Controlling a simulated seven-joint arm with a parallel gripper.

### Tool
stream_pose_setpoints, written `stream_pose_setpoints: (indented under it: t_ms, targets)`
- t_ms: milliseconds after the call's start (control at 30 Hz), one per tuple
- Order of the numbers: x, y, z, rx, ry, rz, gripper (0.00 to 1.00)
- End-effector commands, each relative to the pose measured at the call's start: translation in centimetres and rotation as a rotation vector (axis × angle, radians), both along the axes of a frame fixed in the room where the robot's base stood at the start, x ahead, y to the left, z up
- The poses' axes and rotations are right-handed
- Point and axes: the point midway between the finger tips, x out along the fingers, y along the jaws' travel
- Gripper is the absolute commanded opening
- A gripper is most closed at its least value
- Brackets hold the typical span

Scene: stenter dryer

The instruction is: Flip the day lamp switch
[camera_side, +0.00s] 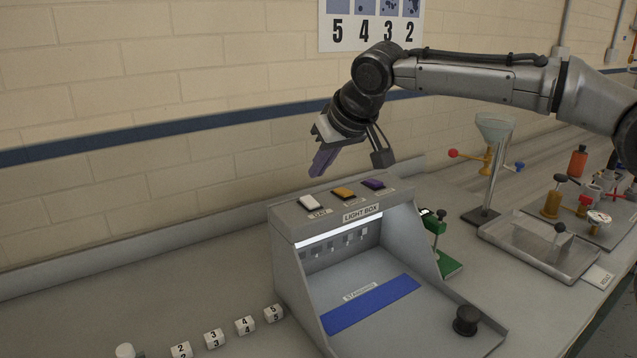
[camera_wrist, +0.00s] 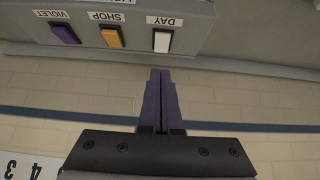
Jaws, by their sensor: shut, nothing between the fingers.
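The light box (camera_side: 285,216) stands on the bench with three rocker switches on its top. The white switch (camera_side: 311,202) is at the left end in the side view; in the wrist view the white switch (camera_wrist: 162,41) carries the label DAY. The orange SHOP switch (camera_side: 344,192) and the purple VIOLET switch (camera_side: 373,184) sit beside it. My gripper (camera_side: 322,163) is above and behind the white switch, apart from it. Its purple fingers (camera_wrist: 161,100) are together and empty, pointing toward the DAY switch in the wrist view.
White numbered cubes (camera_side: 245,325) lie on the bench left of the box. A green stand (camera_side: 440,245), a metal tray (camera_side: 540,250) and a funnel stand (camera_side: 490,165) are to the right. A brick wall (camera_side: 150,90) rises behind. The space over the box top is clear.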

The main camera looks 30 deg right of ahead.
Motion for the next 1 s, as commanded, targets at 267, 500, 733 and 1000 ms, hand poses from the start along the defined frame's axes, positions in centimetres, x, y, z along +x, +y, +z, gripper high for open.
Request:
stream_pose_setpoints:
  t_ms: [267, 500, 733, 1000]
  targets:
    - [-5.1, 0.1, 3.7, 0.000, -0.002, 0.003, 0.00]
    - [-7.5, 0.1, 5.4, -0.001, 0.001, 0.001, 0.00]
    - [-8.0, 0.0, 5.8, 0.000, 0.002, 0.000, 0.00]
    - [-7.9, 0.0, 5.8, 0.000, 0.001, 0.000, 0.00]
